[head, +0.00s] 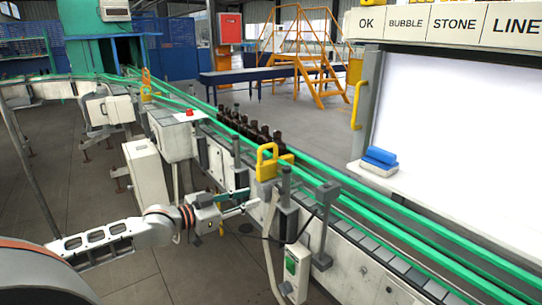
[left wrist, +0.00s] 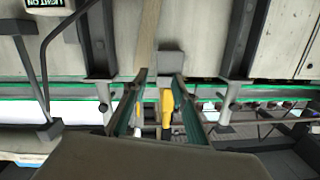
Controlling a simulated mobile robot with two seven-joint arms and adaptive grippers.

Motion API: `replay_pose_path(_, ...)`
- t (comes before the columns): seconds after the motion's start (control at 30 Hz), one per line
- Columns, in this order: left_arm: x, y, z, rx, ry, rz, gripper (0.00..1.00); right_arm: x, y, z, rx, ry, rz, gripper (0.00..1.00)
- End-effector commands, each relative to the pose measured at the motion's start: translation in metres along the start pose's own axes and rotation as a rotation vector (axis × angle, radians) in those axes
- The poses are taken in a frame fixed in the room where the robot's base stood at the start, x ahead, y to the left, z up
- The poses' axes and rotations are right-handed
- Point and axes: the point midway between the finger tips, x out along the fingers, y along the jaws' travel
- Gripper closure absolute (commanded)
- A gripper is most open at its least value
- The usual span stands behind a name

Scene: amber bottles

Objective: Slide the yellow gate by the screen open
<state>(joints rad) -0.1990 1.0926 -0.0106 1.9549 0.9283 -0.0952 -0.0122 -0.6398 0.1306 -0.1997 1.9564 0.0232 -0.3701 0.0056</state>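The yellow gate (head: 267,165), with a loop-shaped handle on top, stands at the near side of the conveyor, left of the white screen (head: 455,130). In the left wrist view a yellow piece (left wrist: 167,103), likely the gate, shows between my fingers but farther off. My left gripper (head: 253,199) is in front of and below the gate, pointing at the conveyor's side. Its two fingers are spread and empty, and it looks apart from the gate. It also shows in the left wrist view (left wrist: 161,76). My right gripper is not in view.
Dark bottles (head: 243,126) stand in a row on the conveyor up to the gate. Green rails (head: 400,228) run along it. A grey post (head: 322,225) and a switch box (head: 294,272) are right of my gripper. Blue blocks (head: 380,157) lie by the screen.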

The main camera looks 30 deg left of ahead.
Motion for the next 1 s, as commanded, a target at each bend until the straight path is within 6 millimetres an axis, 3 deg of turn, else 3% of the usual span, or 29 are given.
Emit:
replay_pose_path(0.1,0.007,-0.025,-0.055,0.019,0.057,0.013,0.72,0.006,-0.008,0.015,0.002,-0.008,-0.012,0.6)
replay_pose_path(0.2,0.008,-0.036,-0.091,0.022,0.091,0.02,0.72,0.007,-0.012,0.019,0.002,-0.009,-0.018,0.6)
replay_pose_path(0.33,0.008,-0.043,-0.12,0.022,0.118,0.026,0.72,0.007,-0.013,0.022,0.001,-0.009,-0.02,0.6)
replay_pose_path(0.5,0.009,-0.046,-0.132,0.02,0.13,0.026,0.72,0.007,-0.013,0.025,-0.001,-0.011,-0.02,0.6)
replay_pose_path(1.0,0.031,-0.046,-0.133,0.019,0.13,0.025,0.72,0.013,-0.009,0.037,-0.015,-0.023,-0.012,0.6)
